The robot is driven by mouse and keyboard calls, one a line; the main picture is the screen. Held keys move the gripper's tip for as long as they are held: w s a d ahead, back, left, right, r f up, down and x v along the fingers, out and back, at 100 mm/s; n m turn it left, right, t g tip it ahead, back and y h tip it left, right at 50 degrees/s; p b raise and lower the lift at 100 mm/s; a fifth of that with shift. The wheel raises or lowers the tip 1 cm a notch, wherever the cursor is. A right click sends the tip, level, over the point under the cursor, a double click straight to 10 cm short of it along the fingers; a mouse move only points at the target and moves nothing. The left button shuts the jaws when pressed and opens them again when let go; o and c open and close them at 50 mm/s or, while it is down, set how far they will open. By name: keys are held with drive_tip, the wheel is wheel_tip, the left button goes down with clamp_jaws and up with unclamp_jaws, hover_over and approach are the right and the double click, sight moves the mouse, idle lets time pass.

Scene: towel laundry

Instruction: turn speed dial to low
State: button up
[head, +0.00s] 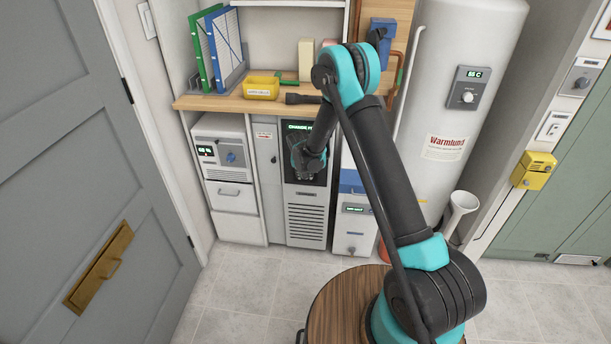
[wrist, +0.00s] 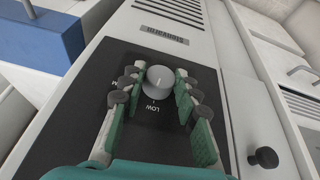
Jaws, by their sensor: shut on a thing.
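The speed dial (wrist: 158,81) is a round grey-white knob on a black panel (wrist: 72,122) in the wrist view. The word LOW is printed on the panel beside it, with a small tick mark. The dial's pointer direction is too faint to tell. My gripper (wrist: 161,74) has its green-padded fingers on both sides of the dial, shut on it. In the head view, my gripper (head: 308,172) is at the dark panel of the grey unit (head: 306,226) with a vented front, and hides the dial there.
A wooden shelf (head: 220,103) with a yellow bin (head: 262,88) and binders stands above the unit. A white unit with a blue dial (head: 231,157) is to the left. A tall white tank (head: 455,110) is to the right.

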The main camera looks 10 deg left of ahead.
drive_tip(key=shift+a+h, duration=0.2)
drive_tip(key=shift+h, duration=0.7)
drive_tip(key=o, duration=1.2)
drive_tip(key=shift+c, duration=0.2)
drive_tip(key=v, duration=1.2)
